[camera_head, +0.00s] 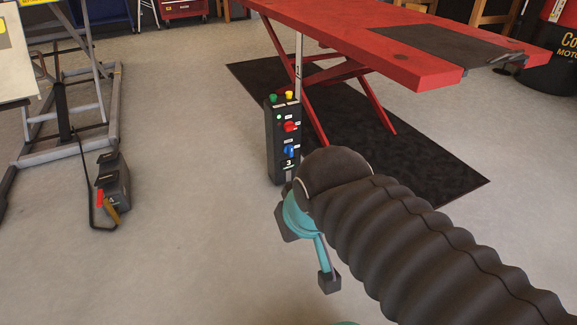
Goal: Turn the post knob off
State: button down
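A black control box (283,142) stands upright on a thin post (298,62) in front of the red lift. A red knob (290,127) sits on its upper face and a blue knob (290,150) below it. Small green and yellow buttons are on its top. The labels beside the knobs are too small to read, so I cannot tell which is the post knob or its setting. My gripper (314,250), with teal parts and a dark fingertip block, shows in front of and below the box, apart from the knobs. My sleeved arm hides part of it.
The red lift table (365,38) stands behind the box on a black mat (420,165). A grey lift frame (112,110) and a dark pedal unit (113,190) with a red lever are at left. The grey floor between is clear.

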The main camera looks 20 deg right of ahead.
aim_at(288, 126)
jog(key=u, duration=0.05)
jog(key=k, duration=0.4)
jog(key=z, duration=0.45)
jog(key=i, duration=0.9)
jog(key=z, duration=0.65)
